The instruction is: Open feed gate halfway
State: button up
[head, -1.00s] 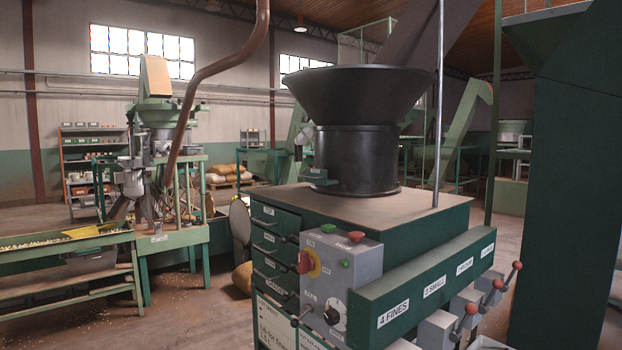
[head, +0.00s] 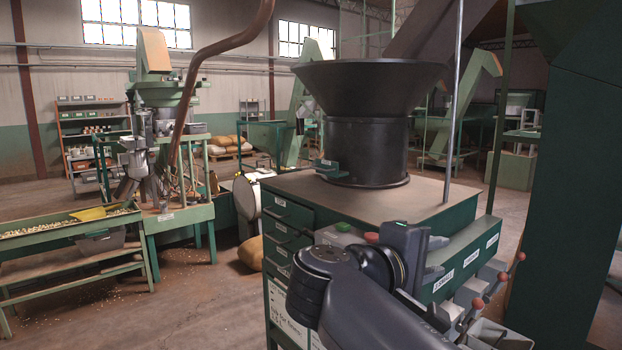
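A black funnel-shaped hopper (head: 365,115) stands on the brown top of a green machine cabinet (head: 300,210). A small green fitting (head: 327,170) with a little plate sits at the left of the hopper's base; it looks like the feed gate, but how far it is open is too small to tell. My arm comes in from the bottom right. The dark end of the arm, with my gripper (head: 408,252), is in front of the cabinet, apart from the green fitting and to the right of and below it. The fingers do not show clearly. My arm hides most of the grey control box.
Labelled outlets with red-knobbed levers (head: 477,304) run along the cabinet's right front. A thin metal post (head: 456,100) rises beside the hopper. A bench with a nut tray (head: 65,228) stands at left. Floor between bench and cabinet is mostly clear.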

aim_at(328, 167)
jog(key=i+j, duration=0.15)
jog(key=j, duration=0.15)
jog(key=i+j+z, duration=0.1)
jog(key=j, duration=0.25)
jog(key=i+j, duration=0.2)
jog(key=i+j+z, duration=0.1)
jog(key=j, duration=0.35)
jog(key=i+j+z, duration=0.1)
jog(key=j, duration=0.25)
jog(key=i+j, duration=0.15)
jog(key=j, duration=0.2)
jog(key=i+j+z, duration=0.1)
jog(key=i, duration=0.3)
jog(key=i+j+z, duration=0.1)
jog(key=i, duration=0.3)
jog(key=i+j+z, duration=0.1)
jog(key=i+j, duration=0.2)
jog(key=i+l, duration=0.1)
jog(key=i, duration=0.2)
